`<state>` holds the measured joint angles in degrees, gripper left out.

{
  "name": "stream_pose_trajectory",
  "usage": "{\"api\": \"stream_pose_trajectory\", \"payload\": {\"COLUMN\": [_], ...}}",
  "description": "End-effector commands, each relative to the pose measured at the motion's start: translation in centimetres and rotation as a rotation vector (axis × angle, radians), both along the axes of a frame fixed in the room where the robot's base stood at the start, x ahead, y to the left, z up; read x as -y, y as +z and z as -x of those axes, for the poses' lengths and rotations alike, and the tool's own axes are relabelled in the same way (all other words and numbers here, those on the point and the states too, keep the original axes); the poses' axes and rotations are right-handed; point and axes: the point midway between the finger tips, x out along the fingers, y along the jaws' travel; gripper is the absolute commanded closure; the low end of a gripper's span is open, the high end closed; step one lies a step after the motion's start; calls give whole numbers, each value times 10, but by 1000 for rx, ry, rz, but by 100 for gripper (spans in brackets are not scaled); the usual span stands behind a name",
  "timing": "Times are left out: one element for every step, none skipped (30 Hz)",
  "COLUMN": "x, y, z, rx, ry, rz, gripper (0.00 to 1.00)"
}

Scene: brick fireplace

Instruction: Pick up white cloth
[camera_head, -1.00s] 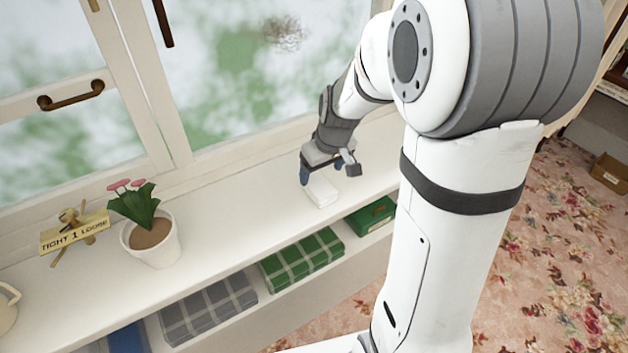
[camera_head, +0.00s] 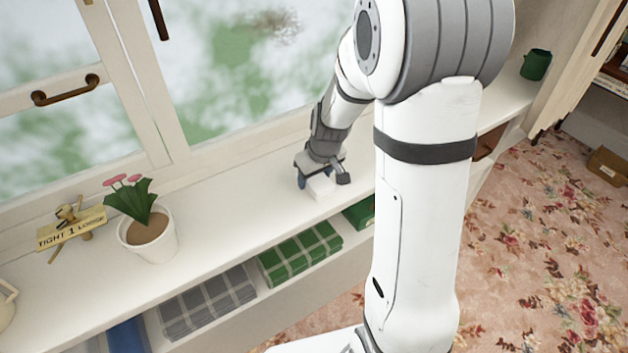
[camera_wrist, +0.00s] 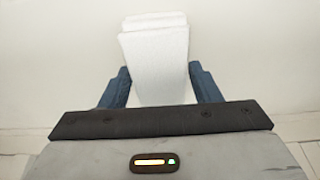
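The white cloth (camera_head: 321,187) is a small folded white pad on the white windowsill shelf (camera_head: 235,210), right below my gripper (camera_head: 322,181). In the wrist view the cloth (camera_wrist: 155,55) lies between the two blue fingers of my gripper (camera_wrist: 160,80). The fingers stand apart, one on each side of the cloth, with a narrow gap showing at each side near the tips. The near end of the cloth is hidden behind the gripper body.
A potted plant (camera_head: 150,235) and a small yellow sign figure (camera_head: 72,228) stand on the shelf to the left. Folded plaid cloths (camera_head: 300,252) lie on the lower shelf. The window (camera_head: 230,70) rises behind. A green pot (camera_head: 536,64) stands far right.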

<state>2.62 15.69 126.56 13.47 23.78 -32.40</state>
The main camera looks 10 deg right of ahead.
Motion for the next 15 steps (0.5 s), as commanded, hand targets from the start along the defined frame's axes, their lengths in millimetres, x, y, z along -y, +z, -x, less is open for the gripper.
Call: {"api": "stream_pose_trajectory", "payload": {"x": [0, 0, 0, 0, 0, 0, 0, 0, 0, 0, 1, 1, 1, 1, 1], "y": [0, 0, 0, 0, 0, 0, 0, 0, 0, 0, 0, 0, 0, 0, 0], "z": [0, 0, 0, 0, 0, 0, 0, 0, 0, 0, 0, 0, 0, 0, 0], "rx": [0, 0, 0, 0, 0, 0, 0, 0, 0, 0, 0, 0, 0, 0, 0], "ry": [0, 0, 0, 0, 0, -1, -1, -1, -1, -1, -1, -1, -1, -1, -1], "rz": [0, 0, 0, 0, 0, 0, 0, 0, 0, 0, 0, 0, 0, 0, 0], "gripper": [47, 50, 53, 56, 58, 61, 64, 66, 69, 72, 74, 75, 75, 75, 75]}}
